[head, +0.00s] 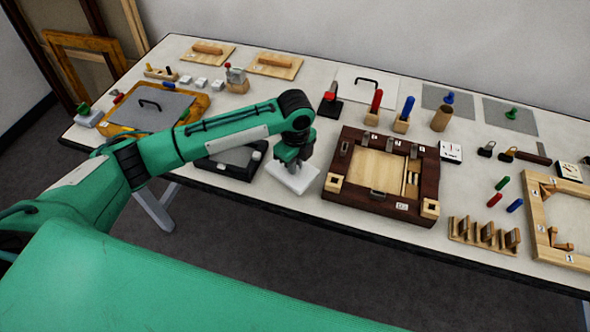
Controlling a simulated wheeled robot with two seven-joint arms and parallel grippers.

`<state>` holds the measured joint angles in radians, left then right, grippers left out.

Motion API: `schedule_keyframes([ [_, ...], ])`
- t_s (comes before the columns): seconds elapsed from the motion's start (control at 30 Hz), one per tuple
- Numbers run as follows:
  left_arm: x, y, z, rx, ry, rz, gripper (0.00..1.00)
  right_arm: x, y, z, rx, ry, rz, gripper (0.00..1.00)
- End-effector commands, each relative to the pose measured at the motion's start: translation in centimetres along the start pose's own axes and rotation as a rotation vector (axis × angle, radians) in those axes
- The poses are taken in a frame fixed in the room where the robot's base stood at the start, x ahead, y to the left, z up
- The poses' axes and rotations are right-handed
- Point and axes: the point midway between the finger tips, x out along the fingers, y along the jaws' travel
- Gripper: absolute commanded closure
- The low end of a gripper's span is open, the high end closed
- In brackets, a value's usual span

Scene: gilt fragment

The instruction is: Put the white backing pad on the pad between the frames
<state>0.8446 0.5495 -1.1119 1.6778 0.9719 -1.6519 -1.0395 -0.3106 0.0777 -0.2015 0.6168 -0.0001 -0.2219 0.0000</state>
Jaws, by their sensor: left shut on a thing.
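My left gripper (293,165) points straight down over the table between the black frame and the dark brown frame. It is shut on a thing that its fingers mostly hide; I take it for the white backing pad. Right under the fingers is a flat white square pad (306,184), between the two frames. The picture does not show whether the held thing touches it. The black frame (222,169) with a grey panel is on the left, partly behind my arm. The brown frame (342,204) with a light wooden panel is on the right. My right gripper is not in view.
Several small white blocks (201,83) stand at the back left. An orange tray (198,103) is behind my left arm. Red (376,101) and blue (406,108) handled tools stand behind the brown frame. A light wooden frame (538,228) is at far right.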

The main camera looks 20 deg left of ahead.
Motion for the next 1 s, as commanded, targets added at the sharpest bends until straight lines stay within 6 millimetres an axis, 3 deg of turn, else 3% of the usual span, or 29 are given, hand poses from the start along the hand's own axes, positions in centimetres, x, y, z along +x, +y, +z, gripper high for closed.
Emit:
schedule_keyframes([
  [0.4,4.4,0.0,0.0,0.0,0.0,0.0,1.0,-1.0,0.8,-1.4,0.0,0.019,0.009,0.64],
  [0.73,4.8,0.0,0.0,0.0,-0.001,0.0,1.0,-0.9,0.7,-1.4,0.001,0.018,0.007,0.64],
  [0.77,4.8,0.0,0.0,0.0,-0.001,0.0,0.84,-0.9,0.6,-1.4,0.001,0.018,0.007,0.64],
  [0.87,4.8,0.0,0.0,0.0,-0.001,0.0,0.65,-0.9,0.5,-1.3,0.002,0.017,0.005,0.64],
  [1.0,4.8,0.0,0.0,0.0,-0.001,0.0,0.65,-0.9,0.2,-1.3,0.002,0.016,0.002,0.64],
])
